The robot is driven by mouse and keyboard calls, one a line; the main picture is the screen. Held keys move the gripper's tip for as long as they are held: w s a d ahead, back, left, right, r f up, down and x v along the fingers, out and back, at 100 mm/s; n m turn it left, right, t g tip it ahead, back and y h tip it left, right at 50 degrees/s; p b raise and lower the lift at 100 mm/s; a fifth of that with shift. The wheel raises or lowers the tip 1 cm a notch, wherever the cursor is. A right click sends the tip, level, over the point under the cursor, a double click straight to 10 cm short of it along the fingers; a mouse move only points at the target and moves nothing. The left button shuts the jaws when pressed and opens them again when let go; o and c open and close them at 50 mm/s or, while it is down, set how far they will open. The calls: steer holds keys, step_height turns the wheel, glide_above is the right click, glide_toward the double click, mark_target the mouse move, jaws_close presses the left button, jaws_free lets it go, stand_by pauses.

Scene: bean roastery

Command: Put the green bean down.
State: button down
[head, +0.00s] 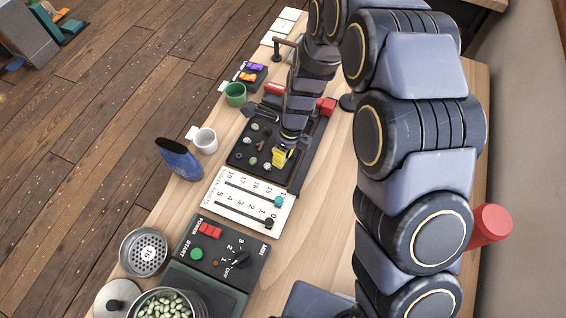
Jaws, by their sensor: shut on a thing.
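My gripper (281,158), with yellow at its tips, is low over the right part of the black sorting tray (236,158). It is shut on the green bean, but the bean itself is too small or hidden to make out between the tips. Several small pieces, some dark and some pale, lie spread on the tray to the left of the gripper. I cannot tell whether the gripper's tips touch the tray. Many pale green beans (168,306) fill a round metal bowl at the bottom edge.
A white slider panel (235,205) and a dark control panel (215,255) lie in front of the tray. A blue scoop-like vessel (180,160), white cup (205,141) and green cup (235,94) stand left. A perforated metal dish (144,252) is near the bowl. A red object (490,228) stands right.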

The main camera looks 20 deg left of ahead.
steer(key=shift+r, duration=1.75)
steer(key=w+d+r+m+t+y, duration=0.1)
steer(key=w+d+m, duration=0.35)
steer(key=d, duration=0.55)
steer(key=w+d+r+m, duration=0.1)
steer(key=w+d+m, duration=0.3)
steer(key=d, duration=0.6)
steer(key=w+d+r+m+t+y, duration=0.1)
steer(key=w+d+m, duration=0.2)
steer(key=w+d, duration=0.5)
steer(key=w+d+f, duration=0.1)
steer(key=w+f, duration=0.2)
steer(key=w+d+f, duration=0.1)
steer(key=w+f, duration=0.2)
steer(key=w, duration=0.1)
steer(key=w+d+f, duration=0.2)
steer(key=w+f, duration=0.1)
steer(key=w, duration=0.1)
steer(key=shift+w+f, duration=0.1)
steer(key=shift+f, duration=1.7)
